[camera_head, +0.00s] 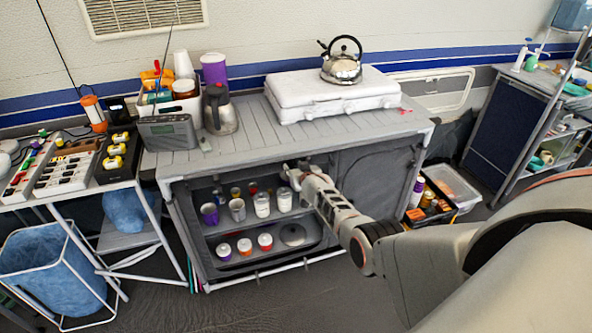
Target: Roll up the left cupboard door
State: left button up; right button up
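The grey cupboard (172,166) stands under a slatted top. Its left compartment is uncovered and shows two shelves. No door cloth hangs over these shelves; whether the left door is rolled at the upper edge is unclear. The right compartment is covered by a dark grey fabric door (378,178). My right gripper (290,173) is at the upper right of the left opening, just under the top's front edge. Its fingers are small and partly hidden, so their opening and any contact are unclear. My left gripper is out of view.
A kettle (342,64) sits on a white case (330,95) on top. A blue-lined bin (52,270) stands at left, a crate (436,207) at right.

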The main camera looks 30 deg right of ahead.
jog(key=shift+s+a, duration=0.1)
jog(key=shift+s+a+r, duration=0.1)
jog(key=shift+s+a, duration=0.05)
jog(key=shift+s, duration=0.25)
jog(key=v, duration=1.1)
dwell(0.3)
jog(key=s+a+f+n+y, duration=0.2)
jog(key=s+a+f, duration=0.2)
jog(key=s+a, duration=0.4)
jog(key=s+a+f+n+g+y, duration=0.1)
jog(key=s+a+f, duration=0.3)
jog(key=s+a, duration=0.4)
jog(key=s+a+f+n+g+y, duration=0.1)
jog(key=s+a+f+n, duration=0.3)
jog(key=s, duration=1.5)
jog(key=a+y, duration=0.1)
jog(key=a, duration=0.3)
jog(key=shift+y, duration=0.4)
